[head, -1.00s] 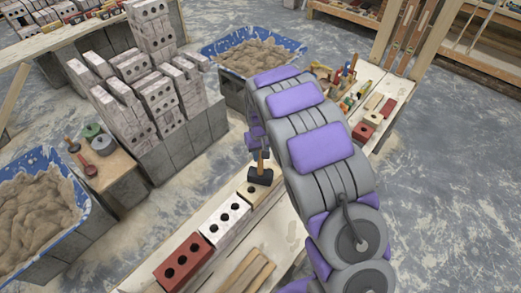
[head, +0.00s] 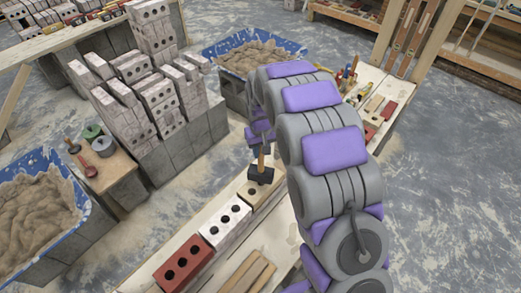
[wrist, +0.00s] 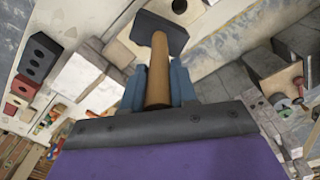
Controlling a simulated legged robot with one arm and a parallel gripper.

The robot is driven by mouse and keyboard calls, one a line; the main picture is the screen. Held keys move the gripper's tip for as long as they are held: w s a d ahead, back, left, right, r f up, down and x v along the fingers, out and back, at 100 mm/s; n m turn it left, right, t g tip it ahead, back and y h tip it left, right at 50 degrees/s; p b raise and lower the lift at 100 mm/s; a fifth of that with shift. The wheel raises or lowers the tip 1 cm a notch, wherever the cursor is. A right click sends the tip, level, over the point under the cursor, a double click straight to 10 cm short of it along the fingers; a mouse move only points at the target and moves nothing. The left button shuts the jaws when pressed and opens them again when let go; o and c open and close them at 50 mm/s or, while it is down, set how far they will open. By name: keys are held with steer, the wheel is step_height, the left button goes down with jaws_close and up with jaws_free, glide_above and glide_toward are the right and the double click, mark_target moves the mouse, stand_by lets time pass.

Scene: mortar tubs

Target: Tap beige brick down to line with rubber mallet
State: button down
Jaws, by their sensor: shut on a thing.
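My gripper (wrist: 158,90) is shut on the wooden handle (wrist: 158,70) of the rubber mallet, whose black head (wrist: 160,30) points away from the fingers. In the head view the mallet head (head: 260,175) is over the far end of the beige brick (head: 257,194), partly covering it. I cannot tell whether they touch. The beige brick is last in a row on the bench, beyond a white brick with dark holes (head: 226,222) and a red brick (head: 184,262). My arm hides much of the gripper in the head view. No line is clearly visible.
Grey-white bricks are stacked on blocks (head: 150,95) to the left. Blue mortar tubs stand at the left (head: 83,196) and back (head: 302,48).

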step_height(320, 180, down, 4)
steer(key=shift+r, duration=0.25)
step_height(320, 180, up, 4)
steer(key=shift+r+p, duration=0.1)
steer(key=shift+p, duration=0.6)
steer(key=shift+s, duration=0.1)
